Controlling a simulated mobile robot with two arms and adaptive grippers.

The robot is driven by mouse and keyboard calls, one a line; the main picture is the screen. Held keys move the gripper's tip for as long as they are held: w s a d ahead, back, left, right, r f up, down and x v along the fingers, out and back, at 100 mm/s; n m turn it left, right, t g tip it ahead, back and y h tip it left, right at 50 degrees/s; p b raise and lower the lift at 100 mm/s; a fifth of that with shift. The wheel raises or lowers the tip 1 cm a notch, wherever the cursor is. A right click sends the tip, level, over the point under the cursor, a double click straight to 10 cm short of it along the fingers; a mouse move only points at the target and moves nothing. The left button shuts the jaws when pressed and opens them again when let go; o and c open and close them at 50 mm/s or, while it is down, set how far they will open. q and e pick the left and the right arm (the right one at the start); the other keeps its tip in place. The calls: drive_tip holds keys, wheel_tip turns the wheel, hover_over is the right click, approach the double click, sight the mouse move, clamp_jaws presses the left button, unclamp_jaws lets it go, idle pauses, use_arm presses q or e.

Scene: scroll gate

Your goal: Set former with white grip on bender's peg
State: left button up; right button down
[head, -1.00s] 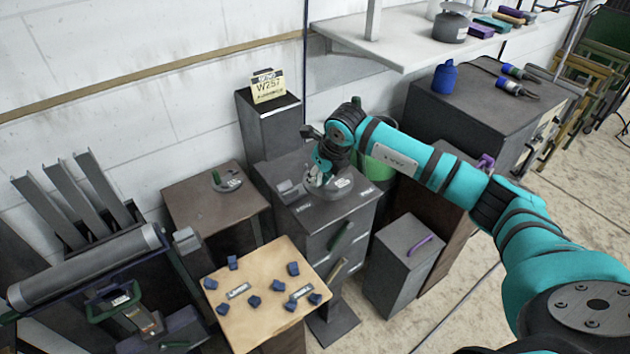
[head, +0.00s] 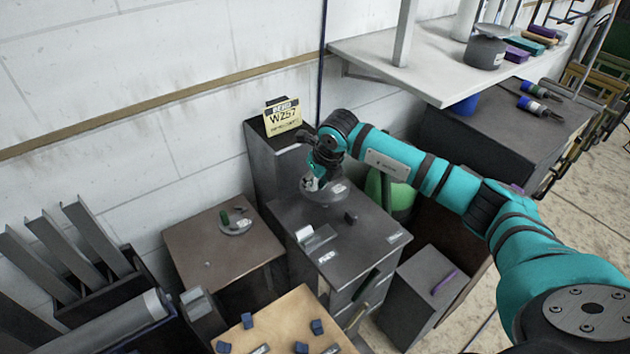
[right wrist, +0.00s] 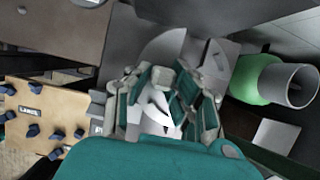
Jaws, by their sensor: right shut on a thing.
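My right gripper (head: 318,180) is shut on the pale grip (right wrist: 162,82) of a round grey former. The former (head: 328,192) shows below the fingers, over the back part of the bender's dark top (head: 375,238); I cannot tell its exact height. A small dark stub, which looks like the peg (head: 351,217), stands on that top, in front of and right of the former. In the right wrist view the grey disc (right wrist: 163,48) shows behind the fingers, partly hidden by them. My left gripper is not in view.
A former with a green grip (head: 237,222) lies on the brown table at left. A grey block (head: 316,237) sits on the bender's top. A yellow sign (head: 282,117) stands behind. A green container (head: 388,190) and a white shelf (head: 420,62) are at right.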

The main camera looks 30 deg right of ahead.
sight(317, 193)
drive_tip(key=shift+w, duration=0.25)
drive_tip(key=shift+s, duration=0.15)
drive_tip(key=shift+s+f+b, duration=0.3)
drive_tip(key=shift+s+b, duration=0.15)
drive_tip(key=shift+s, duration=0.1)
drive_tip(key=shift+b+x, duration=0.35)
drive_tip(key=shift+x, duration=0.5)
drive_tip(key=shift+s+f+b, duration=0.1)
drive_tip(key=shift+f+b, duration=0.5)
drive_tip(key=shift+f, duration=0.35)
drive_tip(key=shift+f+b, duration=0.7)
drive_tip(key=shift+f, duration=0.35)
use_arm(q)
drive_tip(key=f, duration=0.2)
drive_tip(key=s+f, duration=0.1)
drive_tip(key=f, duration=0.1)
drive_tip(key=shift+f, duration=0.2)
